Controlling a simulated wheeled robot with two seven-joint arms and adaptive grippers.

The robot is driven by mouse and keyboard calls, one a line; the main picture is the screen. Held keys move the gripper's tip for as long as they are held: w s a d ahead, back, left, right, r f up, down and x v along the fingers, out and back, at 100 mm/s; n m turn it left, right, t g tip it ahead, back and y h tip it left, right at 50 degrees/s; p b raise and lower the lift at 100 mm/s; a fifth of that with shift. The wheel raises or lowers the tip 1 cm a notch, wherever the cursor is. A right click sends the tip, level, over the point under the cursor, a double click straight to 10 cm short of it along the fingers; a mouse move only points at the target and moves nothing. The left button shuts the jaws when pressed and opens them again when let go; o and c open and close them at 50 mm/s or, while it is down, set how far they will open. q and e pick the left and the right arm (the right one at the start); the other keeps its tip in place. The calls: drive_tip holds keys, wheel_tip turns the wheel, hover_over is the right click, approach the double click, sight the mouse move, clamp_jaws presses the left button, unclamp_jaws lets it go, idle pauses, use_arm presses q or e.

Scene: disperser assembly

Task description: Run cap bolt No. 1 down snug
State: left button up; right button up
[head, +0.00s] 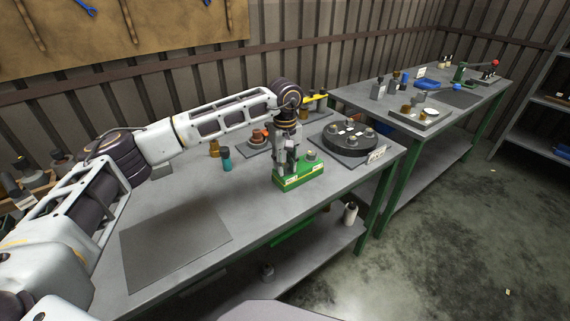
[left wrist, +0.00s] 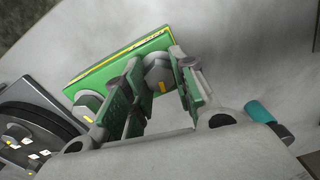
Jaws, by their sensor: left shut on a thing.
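A green block (head: 290,184) with a yellow edge and a pale label stands near the front of the bench. Two grey bolts sit on it. My left gripper (head: 287,168) points down over its left part and hides the bolt there. In the left wrist view the fingers (left wrist: 158,93) are shut on this bolt (left wrist: 157,68), a grey head with a yellow mark, seen between the pads. The other bolt (head: 311,155) stands free on the block's right part; it also shows in the left wrist view (left wrist: 88,103). I cannot read the bolt numbers.
A round black plate with several posts (head: 350,150) lies right of the block. A teal bottle (head: 226,161) and an orange part (head: 258,138) stand left and behind. A dark mat (head: 175,243) lies on the clear front left of the bench (head: 235,203).

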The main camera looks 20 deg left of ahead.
sight(285, 165)
use_arm(q)
drive_tip(key=shift+w+r, duration=0.1)
drive_tip(key=o, duration=1)
drive_tip(key=shift+r, duration=5.95)
